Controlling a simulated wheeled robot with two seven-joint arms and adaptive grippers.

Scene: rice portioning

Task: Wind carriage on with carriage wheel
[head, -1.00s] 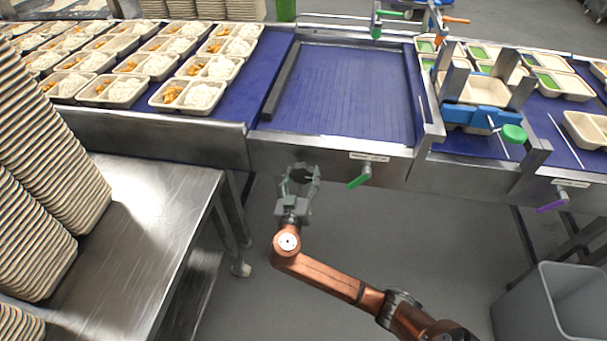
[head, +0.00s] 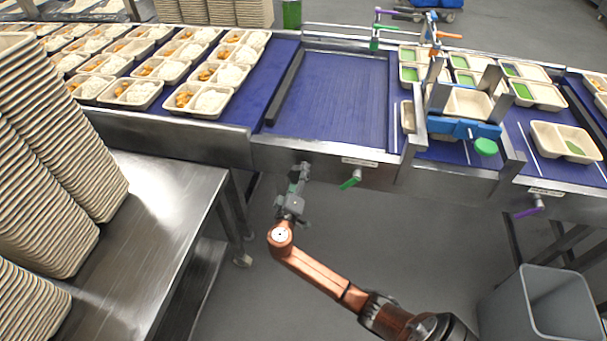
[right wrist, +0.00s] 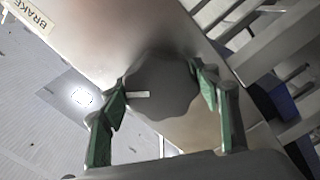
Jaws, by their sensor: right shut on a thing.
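The carriage wheel, a dark grey lobed knob (right wrist: 160,88) with a pale mark, sits on the steel front rail. My right gripper (right wrist: 160,92) has its green-padded fingers on both sides of the knob, shut on it. In the head view my right gripper (head: 300,175) is turned nearly edge-on below the rail and hides most of the knob. A blue-and-steel frame (head: 460,128) with a green knob spans the belt on the right and looks like the carriage; I cannot tell for sure. A tray (head: 466,103) shows within it. My left gripper is not in view.
A green brake lever (head: 350,179) hangs just right of my right gripper; its label (right wrist: 27,15) reads BRAKE. Filled trays (head: 205,100) stand on the left belt, tray stacks (head: 40,180) on a steel table (head: 165,205). A grey bin (head: 545,305) is at lower right.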

